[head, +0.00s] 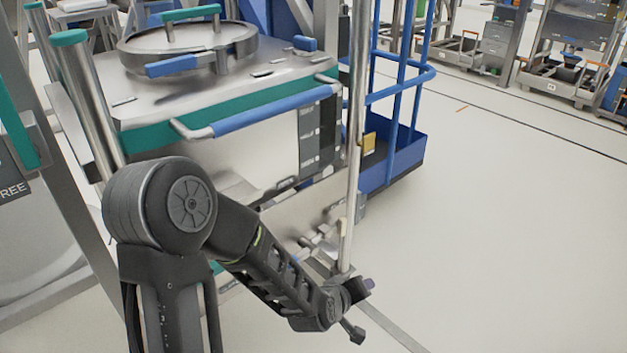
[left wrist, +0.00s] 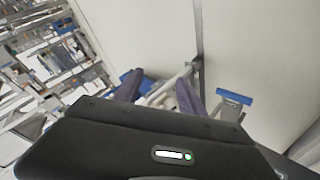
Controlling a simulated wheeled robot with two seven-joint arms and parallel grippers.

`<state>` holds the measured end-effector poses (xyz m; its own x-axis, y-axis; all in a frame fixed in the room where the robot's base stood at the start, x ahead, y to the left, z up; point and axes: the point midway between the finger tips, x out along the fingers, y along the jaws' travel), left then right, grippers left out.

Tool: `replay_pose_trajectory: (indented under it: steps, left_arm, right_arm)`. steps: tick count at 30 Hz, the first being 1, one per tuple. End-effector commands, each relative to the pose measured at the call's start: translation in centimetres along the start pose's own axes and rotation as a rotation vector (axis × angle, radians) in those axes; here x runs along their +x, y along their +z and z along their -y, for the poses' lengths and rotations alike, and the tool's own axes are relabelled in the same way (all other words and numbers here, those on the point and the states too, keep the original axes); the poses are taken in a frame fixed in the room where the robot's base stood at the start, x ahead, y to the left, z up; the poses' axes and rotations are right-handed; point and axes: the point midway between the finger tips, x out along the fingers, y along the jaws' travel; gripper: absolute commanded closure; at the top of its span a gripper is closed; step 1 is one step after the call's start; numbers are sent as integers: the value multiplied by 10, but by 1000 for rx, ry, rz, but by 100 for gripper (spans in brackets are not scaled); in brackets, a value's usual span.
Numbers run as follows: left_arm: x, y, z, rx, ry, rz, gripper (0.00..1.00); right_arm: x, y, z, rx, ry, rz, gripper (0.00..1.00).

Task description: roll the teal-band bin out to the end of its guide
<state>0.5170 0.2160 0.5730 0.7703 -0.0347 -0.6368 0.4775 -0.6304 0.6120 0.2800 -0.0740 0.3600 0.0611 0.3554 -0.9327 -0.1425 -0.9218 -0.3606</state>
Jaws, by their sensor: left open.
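The teal-band bin (head: 250,150) is a steel box with a teal band around its upper edge, a round lid on top and a blue-gripped bar handle (head: 272,110) across its front. It stands upright at the left centre of the head view. My left gripper (head: 360,308) is low in front of the bin's right corner, near the foot of a steel pole. In the left wrist view my left gripper (left wrist: 160,92) has its fingers apart. A thin grey bar (left wrist: 182,75) shows between and beyond them; I cannot tell whether they touch it. My arm hides the bin's lower front.
A tall steel pole (head: 350,150) rises beside the bin's right front. A blue rail frame (head: 405,155) stands behind it. A teal-capped post (head: 85,95) stands at the left. The floor (head: 500,230) on the right is open.

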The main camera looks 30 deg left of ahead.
Motion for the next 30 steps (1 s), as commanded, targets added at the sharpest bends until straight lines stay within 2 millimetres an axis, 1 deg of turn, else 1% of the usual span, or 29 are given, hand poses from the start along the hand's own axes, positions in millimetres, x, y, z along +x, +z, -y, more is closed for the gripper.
replay_pose_trajectory:
  steps: [1, 2, 3, 5, 6, 9, 10, 12, 15, 23, 27, 30]
  left_arm:
    - [12, 56, 26, 79, -51, 136, 52]
    - [15, 86, 39, 131, -73, 213, 52]
    - [16, 125, 58, 195, -97, 313, 52]
    - [10, 177, 83, 281, -122, 452, 52]
    - [3, 207, 98, 333, -132, 537, 52]
    - [-17, 264, 128, 431, -141, 707, 52]
    - [-23, 276, 135, 452, -142, 746, 52]
    - [-33, 296, 146, 489, -139, 811, 52]
    - [-41, 309, 154, 514, -137, 857, 52]
    - [-42, 310, 155, 517, -136, 861, 53]
    - [-42, 310, 155, 516, -137, 860, 64]
    - [-42, 310, 154, 515, -137, 860, 64]
  right_arm:
    - [0, 0, 0, 0, 0, 0, 100]
    - [0, 0, 0, 0, 0, 0, 100]
    - [0, 0, 0, 0, 0, 0, 100]
    - [0, 0, 0, 0, 0, 0, 100]
    - [0, 0, 0, 0, 0, 0, 100]
    - [0, 0, 0, 0, 0, 0, 100]
    - [0, 0, 0, 0, 0, 0, 100]
    - [0, 0, 0, 0, 0, 0, 100]
    - [0, 0, 0, 0, 0, 0, 100]
    - [0, 0, 0, 0, 0, 0, 99]
    - [0, 0, 0, 0, 0, 0, 88]
    - [0, 0, 0, 0, 0, 0, 80]
